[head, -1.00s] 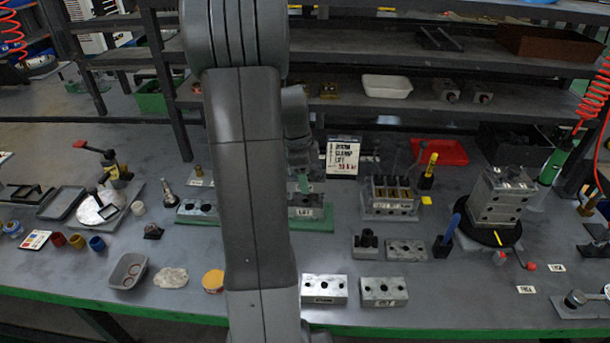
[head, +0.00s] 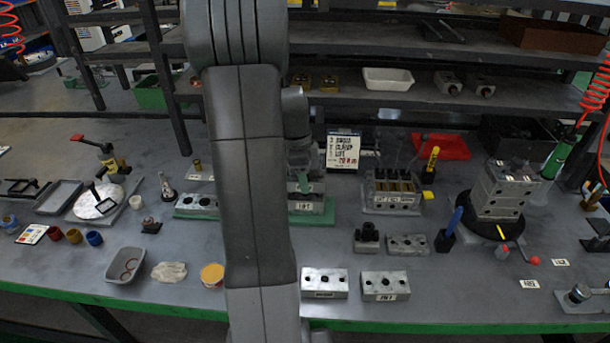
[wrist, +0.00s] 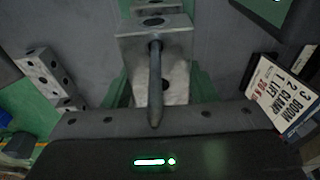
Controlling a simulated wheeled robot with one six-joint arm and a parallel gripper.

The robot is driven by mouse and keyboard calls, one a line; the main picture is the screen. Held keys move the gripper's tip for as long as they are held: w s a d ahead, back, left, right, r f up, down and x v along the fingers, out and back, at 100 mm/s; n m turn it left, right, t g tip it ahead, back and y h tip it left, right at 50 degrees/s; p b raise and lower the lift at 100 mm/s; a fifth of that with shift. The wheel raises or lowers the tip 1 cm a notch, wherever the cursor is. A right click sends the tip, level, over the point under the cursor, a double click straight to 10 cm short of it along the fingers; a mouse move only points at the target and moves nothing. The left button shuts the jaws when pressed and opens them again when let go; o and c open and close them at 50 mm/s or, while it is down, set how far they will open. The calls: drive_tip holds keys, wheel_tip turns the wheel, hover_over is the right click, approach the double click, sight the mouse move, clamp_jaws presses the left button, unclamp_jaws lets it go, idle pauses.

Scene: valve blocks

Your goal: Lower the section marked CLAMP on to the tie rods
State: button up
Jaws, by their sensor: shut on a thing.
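My gripper (head: 300,180) is low over a metal valve block (head: 306,205) on the right-hand green base, largely hidden behind my arm in the head view. It is shut on a section that my arm and gripper mostly hide; I cannot read its mark. In the wrist view a metal block with holes (wrist: 130,48) lies just beyond my gripper's dark body. A dark, pointed rod (wrist: 155,85), apparently a tie rod, stands from one hole towards the camera. I cannot see whether the held section touches the rods.
A sign (head: 343,153) listing BOOM, CLAMP and LIFT stands behind. Another block (head: 197,203) sits left. Two loose blocks (head: 324,284) (head: 385,286) lie near the front edge. A block stack (head: 500,190) stands on a black turntable at right. Shelves run behind.

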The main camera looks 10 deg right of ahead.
drive_tip(key=shift+f, duration=0.25)
drive_tip(key=o, duration=1.4)
wheel_tip(320, 180, up, 14)
drive_tip(key=a, duration=0.2)
drive_tip(key=shift+w+f, duration=0.15)
drive_tip(key=shift+w, duration=0.15)
drive_tip(key=shift+f, duration=0.15)
